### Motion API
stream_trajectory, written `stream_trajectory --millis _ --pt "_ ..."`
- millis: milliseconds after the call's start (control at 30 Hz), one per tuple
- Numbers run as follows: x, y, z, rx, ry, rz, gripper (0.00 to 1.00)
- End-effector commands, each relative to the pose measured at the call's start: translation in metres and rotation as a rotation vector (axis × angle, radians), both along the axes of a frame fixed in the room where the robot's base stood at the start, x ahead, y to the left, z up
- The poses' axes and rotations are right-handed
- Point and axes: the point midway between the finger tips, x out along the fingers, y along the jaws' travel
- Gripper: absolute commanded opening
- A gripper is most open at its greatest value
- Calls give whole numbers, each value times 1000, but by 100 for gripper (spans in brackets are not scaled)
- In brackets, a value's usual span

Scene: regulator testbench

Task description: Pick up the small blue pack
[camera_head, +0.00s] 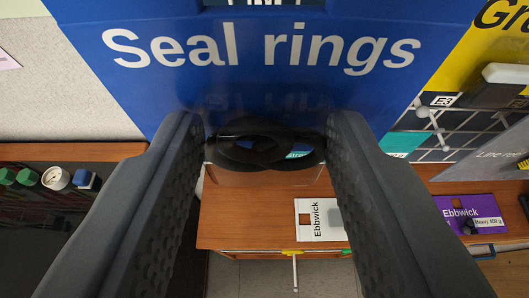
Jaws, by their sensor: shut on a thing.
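The small blue pack (265,85) fills the upper middle of the view, very close, with "Seal rings" in white letters. Its top runs out of the frame. Dark, overlapping rings (264,146) show at its lower end, between my fingertips. My gripper (262,135) has its two dark grey, textured fingers at the left and right, with their tips at the sides of the pack's lower part. It is shut on the pack; the exact contact is hard to see.
Below is a brown wooden surface (250,225) with a white "Ebbwick" card (319,219). A purple "Ebbwick" pack (470,215) lies at right. A wire rack (430,125) and yellow sign (465,65) stand upper right. Green knobs and a gauge (56,178) are at left.

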Motion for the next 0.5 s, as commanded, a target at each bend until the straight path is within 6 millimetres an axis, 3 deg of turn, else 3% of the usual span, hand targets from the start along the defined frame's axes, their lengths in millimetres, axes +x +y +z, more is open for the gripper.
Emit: stream_trajectory --millis 200,500 --pt "-51 0 1 0 -1 0 17" --pt "-102 0 1 0 -1 0 17"
